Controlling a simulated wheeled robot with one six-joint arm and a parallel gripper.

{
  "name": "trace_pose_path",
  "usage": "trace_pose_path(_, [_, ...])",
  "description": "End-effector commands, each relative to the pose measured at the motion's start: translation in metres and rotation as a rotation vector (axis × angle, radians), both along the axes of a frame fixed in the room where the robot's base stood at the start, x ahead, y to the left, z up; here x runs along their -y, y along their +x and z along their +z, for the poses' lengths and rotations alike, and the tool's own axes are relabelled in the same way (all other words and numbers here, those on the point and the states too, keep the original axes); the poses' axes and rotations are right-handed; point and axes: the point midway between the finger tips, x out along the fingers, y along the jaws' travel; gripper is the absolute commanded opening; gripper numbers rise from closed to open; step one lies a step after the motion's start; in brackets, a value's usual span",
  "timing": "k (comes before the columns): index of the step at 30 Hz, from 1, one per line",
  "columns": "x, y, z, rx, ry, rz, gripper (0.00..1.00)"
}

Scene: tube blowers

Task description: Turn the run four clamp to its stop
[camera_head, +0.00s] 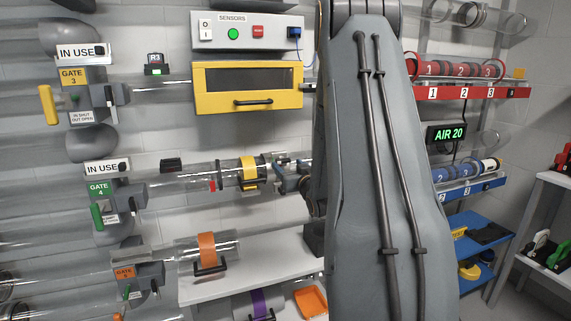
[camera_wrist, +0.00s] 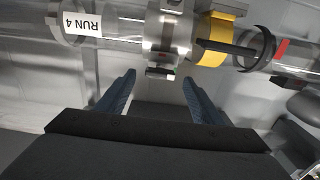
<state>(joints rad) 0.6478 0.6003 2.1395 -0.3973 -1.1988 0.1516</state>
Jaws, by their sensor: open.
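In the wrist view the run four clamp (camera_wrist: 168,36) is a metallic collar around a clear tube, with a small dark tab (camera_wrist: 160,73) at its lower edge. An upside-down RUN 4 label (camera_wrist: 82,24) is on its left and a yellow band with a black handle (camera_wrist: 214,42) on its right. My gripper (camera_wrist: 159,79) is open and empty, with its blue fingers either side of the tab in the picture. I cannot tell whether they touch it. In the head view the clamp area (camera_head: 284,170) is right of the yellow band (camera_head: 248,172); my arm hides what lies further right.
A green GATE 4 unit (camera_head: 100,195) stands left on the same tube line. A white shelf (camera_head: 270,255) lies under the tube. Red and blue racks are at right.

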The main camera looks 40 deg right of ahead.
Motion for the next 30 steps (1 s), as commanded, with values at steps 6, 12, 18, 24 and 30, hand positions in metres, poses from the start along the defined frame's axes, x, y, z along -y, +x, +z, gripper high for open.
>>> trace_pose_path(6, [0.007, 0.026, 0.0, 0.0, 0.0, 0.0, 0.61])
trace_pose_path(12, [0.009, 0.033, 0.0, -0.001, 0.0, 0.0, 0.61])
trace_pose_path(18, [0.009, 0.033, 0.0, -0.001, 0.0, 0.0, 0.59])
trace_pose_path(24, [0.009, 0.032, 0.0, -0.001, 0.0, 0.0, 0.26])
trace_pose_path(30, [0.009, 0.032, 0.0, -0.003, -0.005, 0.0, 0.2])
